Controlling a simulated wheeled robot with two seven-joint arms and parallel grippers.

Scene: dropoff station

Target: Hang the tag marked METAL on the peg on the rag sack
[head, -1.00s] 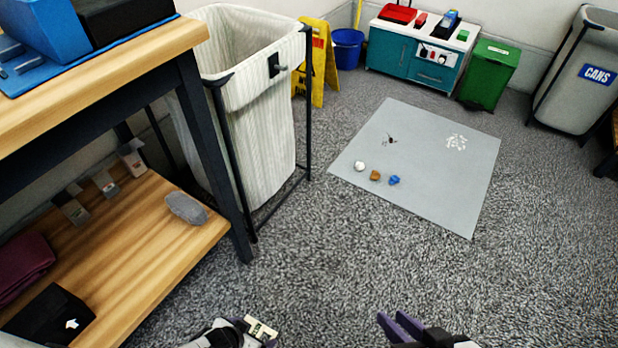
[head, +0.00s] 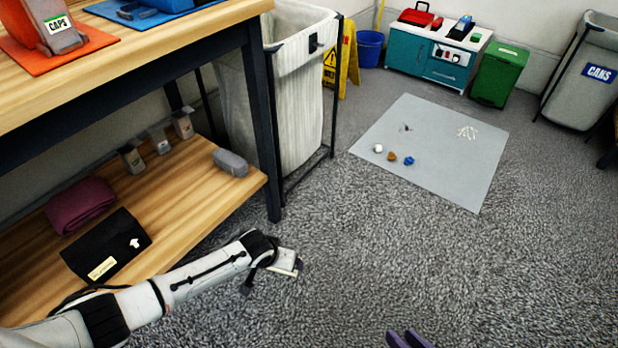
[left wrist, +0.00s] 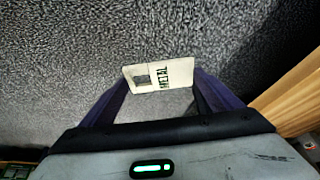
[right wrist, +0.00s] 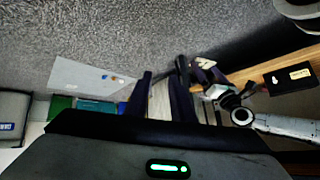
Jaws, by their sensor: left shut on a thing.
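The rag sack (head: 300,115) is a striped cloth bag in a black frame, right of the workbench in the head view. Its dark peg (head: 313,43) sticks out near the top rim and is bare. My left gripper (head: 297,266) is shut on the cream METAL tag (left wrist: 160,74), over the floor before the bench and well short of the sack. The word METAL and a dark patch show in the left wrist view. My right gripper (head: 408,340) is at the bottom edge of the head view. Its fingers stand apart and empty in the right wrist view (right wrist: 164,72).
A yellow wet-floor sign (head: 347,62) stands behind the sack. A grey mat (head: 450,165) with small items lies right. Carpet ahead is clear.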

